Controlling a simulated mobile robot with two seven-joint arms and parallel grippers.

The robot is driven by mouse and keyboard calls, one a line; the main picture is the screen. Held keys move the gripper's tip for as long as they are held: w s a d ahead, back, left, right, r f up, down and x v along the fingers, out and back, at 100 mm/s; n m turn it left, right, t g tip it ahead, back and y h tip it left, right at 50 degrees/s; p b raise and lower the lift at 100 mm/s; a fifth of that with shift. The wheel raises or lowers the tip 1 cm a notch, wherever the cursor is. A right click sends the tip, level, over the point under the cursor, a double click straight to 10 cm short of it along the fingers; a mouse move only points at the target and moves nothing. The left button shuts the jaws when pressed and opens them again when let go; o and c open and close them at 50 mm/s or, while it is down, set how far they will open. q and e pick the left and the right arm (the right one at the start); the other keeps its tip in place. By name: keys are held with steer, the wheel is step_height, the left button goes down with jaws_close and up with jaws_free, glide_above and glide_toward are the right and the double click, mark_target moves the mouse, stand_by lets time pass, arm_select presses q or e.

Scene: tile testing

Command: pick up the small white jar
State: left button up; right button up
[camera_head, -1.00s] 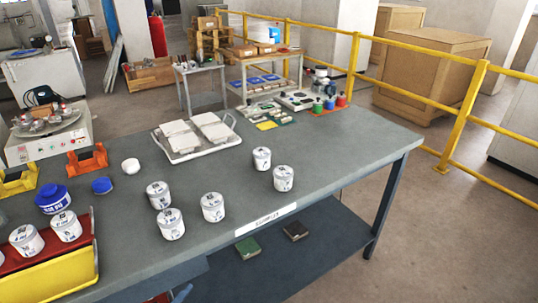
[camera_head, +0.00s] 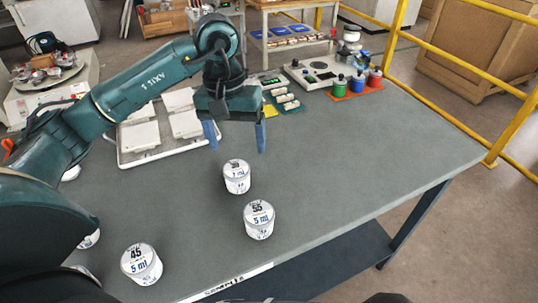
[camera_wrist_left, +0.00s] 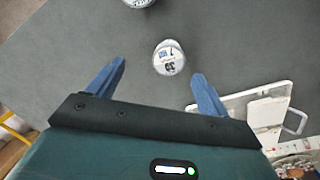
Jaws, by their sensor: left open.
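Several small white jars with printed labels stand upright on the grey table (camera_head: 370,160); I cannot tell which one is meant. One jar (camera_head: 237,177) stands just in front of my left gripper (camera_head: 236,138). It also shows in the left wrist view (camera_wrist_left: 169,59), in line with the gap between the fingertips (camera_wrist_left: 160,68). The gripper is open and empty, pointing down above the table behind this jar, apart from it. A jar marked 55 (camera_head: 259,220) stands nearer the front. A jar marked 45 (camera_head: 141,264) stands at the lower left. My right gripper is out of view.
A white tray with pale tiles (camera_head: 124,162) lies behind and left of the gripper. Green and red bottles (camera_head: 338,87) and a white device (camera_head: 312,75) stand at the back. The table's right side is clear. A yellow railing (camera_head: 455,70) runs beyond it.

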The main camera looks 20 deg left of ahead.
mark_target(236, 168)
arm_select(q)
steer(key=shift+y, duration=0.5)
steer(key=f, duration=0.2)
steer(key=a+f, duration=0.2)
steer(key=f, duration=0.1)
steer(key=shift+w+f+p, duration=0.3)
steer(key=shift+w+p, duration=0.05)
steer(key=shift+w, duration=0.05)
steer(key=shift+d+f+p, duration=0.15)
steer(key=shift+f+p, duration=0.2)
steer(key=shift+f, duration=1.25)
steer(key=shift+d+f+p, duration=0.15)
steer(key=shift+f+p, duration=0.2)
steer(key=shift+f, duration=1.25)
steer(key=shift+w, duration=0.1)
steer(key=c, duration=1.1)
